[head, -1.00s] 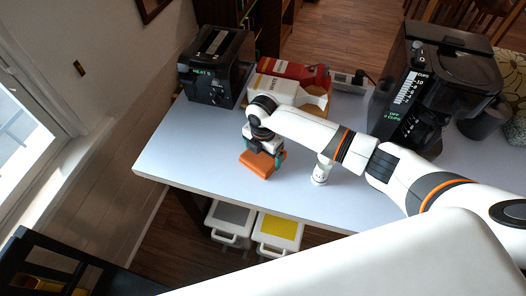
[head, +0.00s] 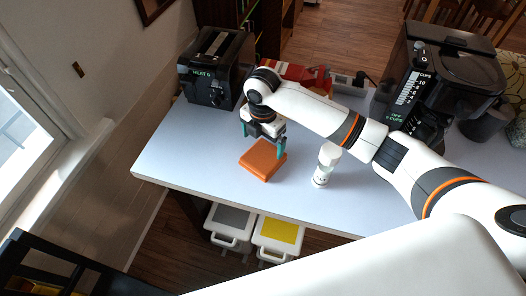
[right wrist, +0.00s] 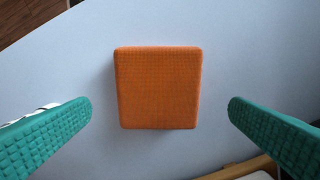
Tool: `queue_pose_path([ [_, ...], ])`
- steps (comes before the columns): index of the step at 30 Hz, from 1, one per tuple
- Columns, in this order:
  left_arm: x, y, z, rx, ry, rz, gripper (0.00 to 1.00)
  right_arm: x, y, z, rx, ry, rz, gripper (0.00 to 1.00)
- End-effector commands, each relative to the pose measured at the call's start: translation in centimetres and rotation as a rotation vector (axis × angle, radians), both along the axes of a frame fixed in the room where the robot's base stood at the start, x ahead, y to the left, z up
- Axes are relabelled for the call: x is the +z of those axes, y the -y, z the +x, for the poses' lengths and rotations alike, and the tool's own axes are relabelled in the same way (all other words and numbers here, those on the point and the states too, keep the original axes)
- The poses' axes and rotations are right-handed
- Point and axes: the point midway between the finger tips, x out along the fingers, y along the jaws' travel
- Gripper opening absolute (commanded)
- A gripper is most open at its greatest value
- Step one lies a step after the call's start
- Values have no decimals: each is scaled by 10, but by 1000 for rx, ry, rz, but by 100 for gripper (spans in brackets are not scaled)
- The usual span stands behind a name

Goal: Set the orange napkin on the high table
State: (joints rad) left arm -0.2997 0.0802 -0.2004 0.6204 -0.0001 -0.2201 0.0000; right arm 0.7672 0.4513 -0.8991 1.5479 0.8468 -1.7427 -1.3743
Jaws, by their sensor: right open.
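The orange napkin (head: 262,160) is a thick folded square lying flat on the high table (head: 190,150), near its front left part. My right gripper (head: 263,140) is just above and behind the napkin, open and empty. In the right wrist view the napkin (right wrist: 158,88) lies between the two teal fingers (right wrist: 160,125), with a clear gap on each side. My left gripper is not in view.
A toaster (head: 216,68) stands at the back left, and red and white cartons (head: 300,74) stand behind my right gripper. A white shaker (head: 324,166) stands right of the napkin. A coffee maker (head: 440,80) is at the right. Bins (head: 278,236) sit below the table.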

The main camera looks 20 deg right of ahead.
Motion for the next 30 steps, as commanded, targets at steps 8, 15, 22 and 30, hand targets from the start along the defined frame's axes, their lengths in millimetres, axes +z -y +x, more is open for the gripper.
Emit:
queue_pose_path([
  [8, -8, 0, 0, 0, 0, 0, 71, 39, 0, 0, 0, 2, 0, 100],
  [15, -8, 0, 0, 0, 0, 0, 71, 44, 0, 0, 0, -1, -1, 100],
  [22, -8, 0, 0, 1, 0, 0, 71, 44, 0, 0, 0, -1, -1, 100],
  [30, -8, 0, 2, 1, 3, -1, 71, 44, 0, 0, 0, -1, -1, 100],
])
